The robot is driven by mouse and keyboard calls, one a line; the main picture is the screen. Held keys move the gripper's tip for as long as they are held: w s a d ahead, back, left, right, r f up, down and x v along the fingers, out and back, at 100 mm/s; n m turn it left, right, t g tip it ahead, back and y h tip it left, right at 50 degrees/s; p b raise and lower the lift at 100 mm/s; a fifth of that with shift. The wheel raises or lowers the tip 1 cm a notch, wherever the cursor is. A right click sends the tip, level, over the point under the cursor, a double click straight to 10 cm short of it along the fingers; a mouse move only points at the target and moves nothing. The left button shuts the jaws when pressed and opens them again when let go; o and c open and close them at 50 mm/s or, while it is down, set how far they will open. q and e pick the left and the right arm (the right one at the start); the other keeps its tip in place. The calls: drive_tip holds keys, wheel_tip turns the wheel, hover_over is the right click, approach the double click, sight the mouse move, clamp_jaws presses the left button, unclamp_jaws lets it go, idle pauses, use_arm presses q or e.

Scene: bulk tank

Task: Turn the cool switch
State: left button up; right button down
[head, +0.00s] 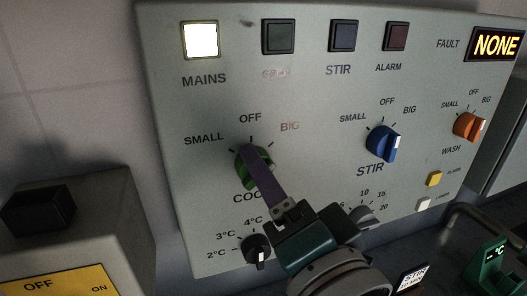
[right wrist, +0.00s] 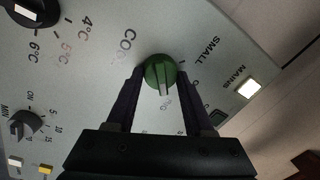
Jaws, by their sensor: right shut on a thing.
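The cool switch is a green round knob (head: 256,183) on the grey control panel, partly hidden by my right gripper in the head view. In the right wrist view the green knob (right wrist: 160,72) sits between the two dark fingers. My right gripper (head: 251,153) is shut on it, one finger at each side. The MAINS lamp (head: 200,40) is lit white. The green lamp (head: 278,36) beside it looks dark. My left gripper is not in view.
A blue STIR knob (head: 381,142) and an orange WASH knob (head: 467,126) are to the right. A black temperature knob (head: 257,250) is close below my gripper. The fault display (head: 496,44) reads NONE. A grey box with a black switch (head: 38,209) stands at left.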

drive_tip(key=shift+c, duration=1.4)
unclamp_jaws()
drive_tip(key=b+v, duration=0.1)
drive_tip(key=v, duration=0.9)
